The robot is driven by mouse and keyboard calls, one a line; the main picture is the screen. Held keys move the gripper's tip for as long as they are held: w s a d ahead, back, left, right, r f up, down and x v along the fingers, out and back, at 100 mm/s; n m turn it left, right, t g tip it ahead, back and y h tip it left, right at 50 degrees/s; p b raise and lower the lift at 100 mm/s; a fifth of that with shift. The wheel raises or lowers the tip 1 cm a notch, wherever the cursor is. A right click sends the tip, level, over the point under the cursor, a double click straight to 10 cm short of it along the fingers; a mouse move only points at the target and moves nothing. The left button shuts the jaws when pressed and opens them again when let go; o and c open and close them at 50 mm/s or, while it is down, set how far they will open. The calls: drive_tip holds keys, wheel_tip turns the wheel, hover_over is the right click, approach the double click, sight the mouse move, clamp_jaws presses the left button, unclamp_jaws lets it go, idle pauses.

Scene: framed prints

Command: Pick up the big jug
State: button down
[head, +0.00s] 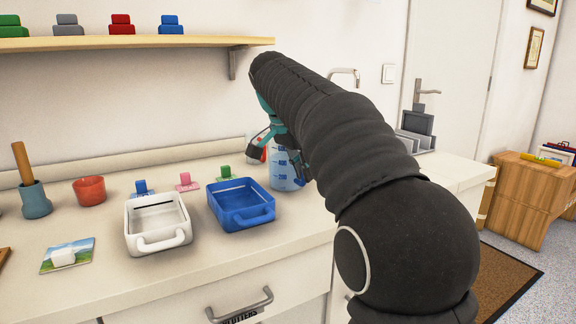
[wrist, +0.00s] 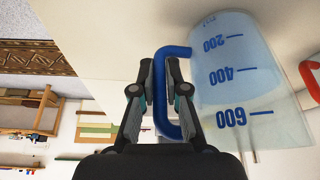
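The big jug is clear, with blue marks 200, 400 and 600 and a blue handle. It stands on the counter in the head view (head: 286,170), partly hidden by my arm. In the wrist view the jug (wrist: 235,80) fills the upper right, its handle toward my gripper. My gripper (wrist: 160,64) is open, with one finger on each side of the handle's upright bar; a gap shows beside the bar. In the head view my gripper (head: 285,140) is mostly hidden behind my arm, at the jug.
A red-handled vessel (wrist: 312,80) stands close beyond the jug. A blue tray (head: 240,217) and a white tray (head: 130,236) sit left of it on the counter. A shelf (head: 130,42) with several coloured items hangs above. Grey holders (head: 415,135) stand to the right.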

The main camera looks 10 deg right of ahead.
drive_tip(key=shift+r, duration=0.25)
idle(0.4)
drive_tip(key=shift+r, duration=1.4)
drive_tip(key=s+d+r, duration=0.2)
drive_tip(key=d+r, duration=0.5)
drive_tip(key=d, duration=0.4)
drive_tip(key=shift+s+r, duration=0.3)
drive_tip(key=shift+r, duration=0.05)
